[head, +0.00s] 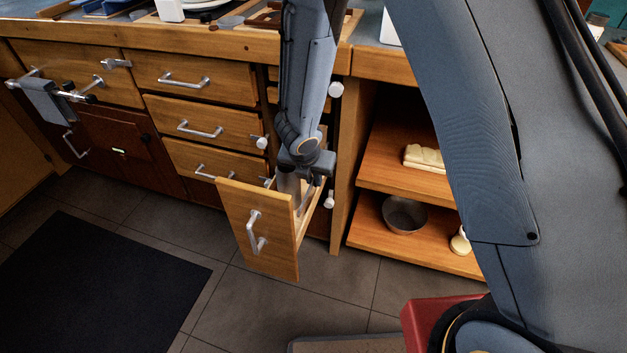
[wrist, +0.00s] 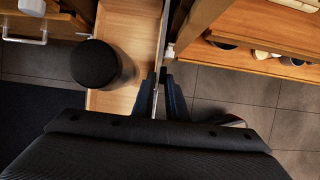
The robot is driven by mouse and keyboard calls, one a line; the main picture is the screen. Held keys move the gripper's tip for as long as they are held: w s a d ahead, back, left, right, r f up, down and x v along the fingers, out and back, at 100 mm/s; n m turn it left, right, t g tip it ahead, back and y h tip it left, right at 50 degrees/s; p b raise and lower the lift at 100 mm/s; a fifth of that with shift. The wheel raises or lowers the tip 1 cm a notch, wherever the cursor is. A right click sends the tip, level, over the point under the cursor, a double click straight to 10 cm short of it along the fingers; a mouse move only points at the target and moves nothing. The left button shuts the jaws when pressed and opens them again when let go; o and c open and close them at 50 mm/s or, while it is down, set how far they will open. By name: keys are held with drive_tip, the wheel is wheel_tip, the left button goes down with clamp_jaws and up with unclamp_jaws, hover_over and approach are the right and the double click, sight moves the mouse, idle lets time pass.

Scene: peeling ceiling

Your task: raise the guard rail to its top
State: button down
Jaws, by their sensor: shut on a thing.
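A narrow wooden pull-out (head: 275,250) stands open from the cabinet, with a metal handle on its front. In the wrist view, a thin grey guard rail (wrist: 162,45) runs along the right side of the pull-out's wooden floor (wrist: 125,25). My gripper (wrist: 162,92) is shut on this rail, one dark finger on each side of it. In the head view my gripper (head: 313,184) reaches down over the pull-out's right side and hides most of the rail. The rail's height is hard to tell.
A dark cylinder (wrist: 100,65) stands inside the pull-out, left of my gripper. Open shelves (head: 390,165) to the right hold a metal bowl (head: 404,214) and other items. Closed drawers (head: 200,125) lie to the left.

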wheel_tip(320, 180, up, 3)
drive_tip(key=shift+f+p, duration=0.1)
drive_tip(key=shift+p, duration=0.9)
drive_tip(key=shift+w, duration=0.15)
drive_tip(key=c, duration=1.7)
unclamp_jaws()
drive_tip(key=shift+c, duration=0.2)
drive_tip(key=p+v, duration=0.2)
drive_tip(key=v, duration=0.6)
drive_tip(key=shift+d, duration=0.1)
